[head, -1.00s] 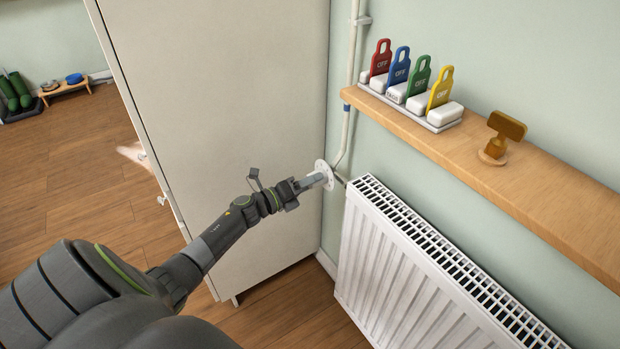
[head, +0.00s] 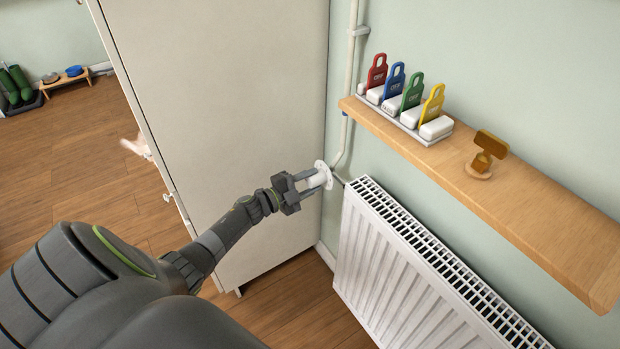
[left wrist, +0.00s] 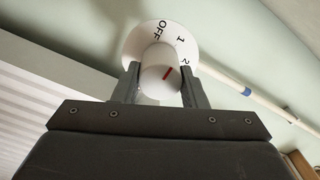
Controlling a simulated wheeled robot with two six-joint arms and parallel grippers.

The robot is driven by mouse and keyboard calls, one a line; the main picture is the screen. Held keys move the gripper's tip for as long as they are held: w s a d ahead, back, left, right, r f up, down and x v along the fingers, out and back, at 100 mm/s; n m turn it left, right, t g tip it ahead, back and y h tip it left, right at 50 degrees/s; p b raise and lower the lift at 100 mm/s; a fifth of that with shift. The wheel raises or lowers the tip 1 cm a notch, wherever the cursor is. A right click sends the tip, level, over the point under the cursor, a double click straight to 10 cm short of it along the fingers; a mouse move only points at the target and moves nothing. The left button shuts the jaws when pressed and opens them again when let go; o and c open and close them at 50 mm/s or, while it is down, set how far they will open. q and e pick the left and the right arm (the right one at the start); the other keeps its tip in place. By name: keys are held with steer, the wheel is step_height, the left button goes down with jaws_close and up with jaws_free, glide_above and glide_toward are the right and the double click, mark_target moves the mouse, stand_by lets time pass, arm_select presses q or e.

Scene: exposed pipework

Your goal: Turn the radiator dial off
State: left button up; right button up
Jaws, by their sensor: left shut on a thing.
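The radiator dial (head: 318,180) is a white knob on a round white scale disc (head: 322,168) at the pipe by the radiator's far end. My right gripper is not in view.
The white radiator (head: 400,260) stands right of the dial. A wooden shelf (head: 530,210) above it holds several coloured OFF tags (head: 411,92) and a brown key-like piece (head: 487,150). A tall pale cabinet (head: 220,90) stands close on the left. A pale thing (head: 135,147) shows past its edge.

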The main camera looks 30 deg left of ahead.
arm_select(q)
steer(key=n+p, duration=0.1)
steer(key=n, duration=0.2)
steer(key=shift+r, duration=0.1)
steer(key=shift+n+p, duration=0.35)
steer(key=shift+n, duration=0.35)
steer(key=shift+n+p, duration=0.4)
steer(key=shift+n, duration=1)
steer(key=o, duration=1)
steer(key=shift+a, duration=0.1)
steer(key=shift+c, duration=0.2)
